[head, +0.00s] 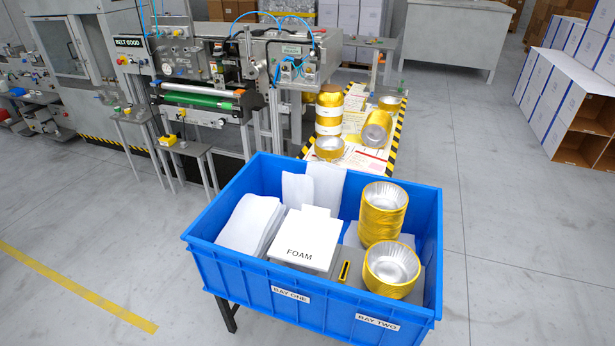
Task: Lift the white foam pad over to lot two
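A white block marked FOAM (303,240) lies in the left part of a blue crate (235,275), on the side labelled BAY ONE (290,294). White foam sheets (246,225) stand or lean left of it, and more white sheets (326,184) stand behind it. The right side of the crate is labelled BAY TWO (377,322); no label reads lot two. On that side stand a tall stack of gold cups (382,218) and a shorter stack (391,282) nearer the front. Neither of my grippers is in view.
A small yellow-edged slotted piece (343,271) sits between the two sides. Behind the crate, gold cups (328,118) stand on a striped-edge table beside a press machine (205,95). White boxes (575,100) are at right. Floor is clear left and right of the crate.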

